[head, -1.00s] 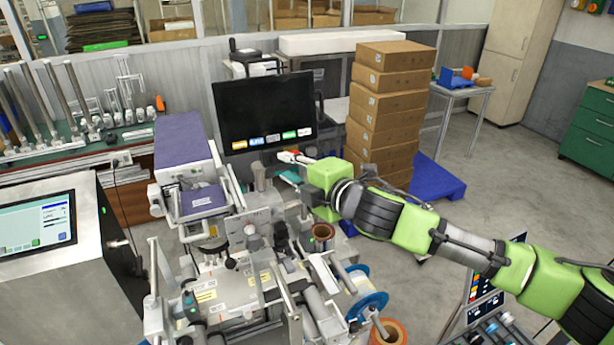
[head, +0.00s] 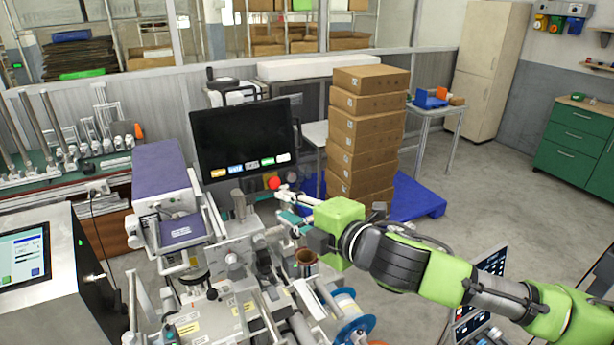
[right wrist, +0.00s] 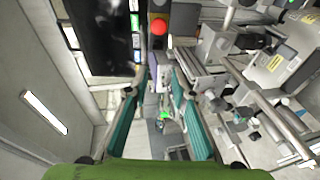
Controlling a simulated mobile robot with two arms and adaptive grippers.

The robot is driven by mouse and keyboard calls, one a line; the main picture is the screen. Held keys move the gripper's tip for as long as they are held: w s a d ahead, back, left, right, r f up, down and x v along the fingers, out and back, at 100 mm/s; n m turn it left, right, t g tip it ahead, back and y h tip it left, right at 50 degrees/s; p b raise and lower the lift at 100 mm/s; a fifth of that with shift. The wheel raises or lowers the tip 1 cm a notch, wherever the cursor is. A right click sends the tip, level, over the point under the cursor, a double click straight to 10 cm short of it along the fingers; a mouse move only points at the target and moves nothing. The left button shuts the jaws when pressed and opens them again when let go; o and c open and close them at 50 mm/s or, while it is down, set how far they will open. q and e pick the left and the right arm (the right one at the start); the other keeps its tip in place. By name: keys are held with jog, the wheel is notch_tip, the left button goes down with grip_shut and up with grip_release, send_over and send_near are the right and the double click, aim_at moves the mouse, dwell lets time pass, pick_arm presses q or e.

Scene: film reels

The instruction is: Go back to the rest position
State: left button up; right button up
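My right gripper (head: 287,203) reaches in from the right, over the film-reel machine (head: 215,310). In the right wrist view its two teal-padded fingers (right wrist: 156,98) stand apart with nothing between them. A red round button (head: 274,183) shows just beyond the fingertips, below the black monitor (head: 240,135). The button also shows in the right wrist view (right wrist: 159,27), ahead of the fingers and apart from them. My left gripper is not in view.
A brown reel (head: 306,258) and a blue-rimmed spool (head: 352,325) sit below my right arm. Stacked cartons (head: 365,125) stand on a blue pallet (head: 415,195) behind it. A control panel (head: 487,285) stands beneath the forearm. The floor at right is open.

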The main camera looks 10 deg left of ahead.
jog(key=s+d+f+m+g+h, duration=0.1)
jog(key=s+d+f+m+h, duration=0.1)
jog(key=s+d+f+m, duration=0.35)
jog(key=s+d+f+m+h, duration=0.2)
jog(key=s+d+f+m, duration=0.15)
jog(key=f+m, duration=0.4)
jog(key=s+d+f+m+g+h, duration=0.1)
jog(key=s+d+f+m+h, duration=0.25)
jog(key=d+f, duration=0.35)
jog(key=s+d+f+m+g+h, duration=0.2)
jog(key=s+d+f+m+g, duration=0.15)
jog(key=s+d+f, duration=0.5)
jog(key=s+d+f+m+g+h, duration=0.2)
jog(key=s+d+f+m, duration=0.35)
jog(key=s, duration=0.65)
notch_tip(320, 180, down, 31)
jog(key=n+b, duration=0.1)
jog(key=b, duration=0.7)
jog(key=s+d+f+g+b, duration=0.1)
jog(key=s+f+b, duration=0.2)
jog(key=s+f, duration=0.6)
jog(key=s+d+f+g+b, duration=0.1)
jog(key=s+d+f+b, duration=0.1)
jog(key=s+f, duration=0.7)
notch_tip(320, 180, down, 7)
jog(key=shift+s+d+f+b, duration=0.1)
jog(key=shift+s+d+b, duration=0.15)
jog(key=shift+b, duration=0.5)
